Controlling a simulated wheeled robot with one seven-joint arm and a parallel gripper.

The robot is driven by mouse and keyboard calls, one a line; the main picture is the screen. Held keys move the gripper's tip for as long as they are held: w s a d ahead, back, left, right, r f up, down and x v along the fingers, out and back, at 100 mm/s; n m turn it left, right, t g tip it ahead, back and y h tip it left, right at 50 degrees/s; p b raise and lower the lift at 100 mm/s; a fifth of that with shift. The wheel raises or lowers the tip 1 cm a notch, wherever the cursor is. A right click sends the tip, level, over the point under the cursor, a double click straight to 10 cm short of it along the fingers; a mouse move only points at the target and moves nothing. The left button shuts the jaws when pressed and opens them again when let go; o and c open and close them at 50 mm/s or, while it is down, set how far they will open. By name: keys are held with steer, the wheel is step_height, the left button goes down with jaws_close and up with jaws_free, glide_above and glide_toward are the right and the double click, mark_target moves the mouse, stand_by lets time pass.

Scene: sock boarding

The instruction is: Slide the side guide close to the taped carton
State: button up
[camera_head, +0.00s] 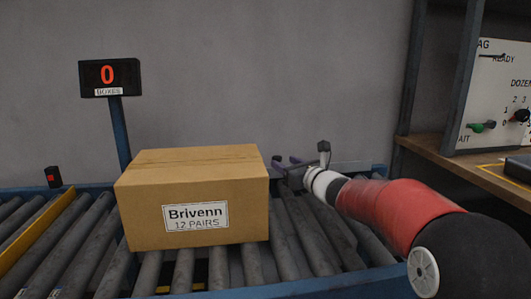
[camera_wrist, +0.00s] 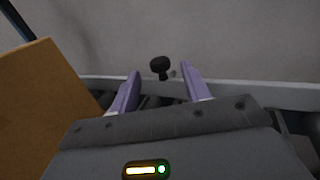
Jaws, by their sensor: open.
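The taped carton (camera_head: 192,200), brown with a "Brivenn 12 PAIRS" label, sits upright on the rollers. Its side shows at the left in the wrist view (camera_wrist: 40,105). A grey bar (camera_head: 350,165), which looks like the side guide, stands at the back right of the carton, partly hidden by my arm. A dark knob (camera_wrist: 160,67) shows in the wrist view, just beyond and between my fingertips. My gripper (camera_head: 285,161) is open and empty right of the carton's back corner, its purple fingers apart. I cannot tell whether it touches the bar.
A yellow rail (camera_head: 38,235) crosses the rollers at the left. A box counter (camera_head: 110,77) reading 0 stands behind the carton on a blue post. A bench (camera_head: 472,172) with a control panel (camera_head: 498,95) is at the right. Rollers (camera_head: 300,240) right of the carton are bare.

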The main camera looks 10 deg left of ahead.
steer(key=p+x, duration=0.1)
steer(key=x, duration=0.6)
steer(key=shift+c, duration=0.4)
jaws_close()
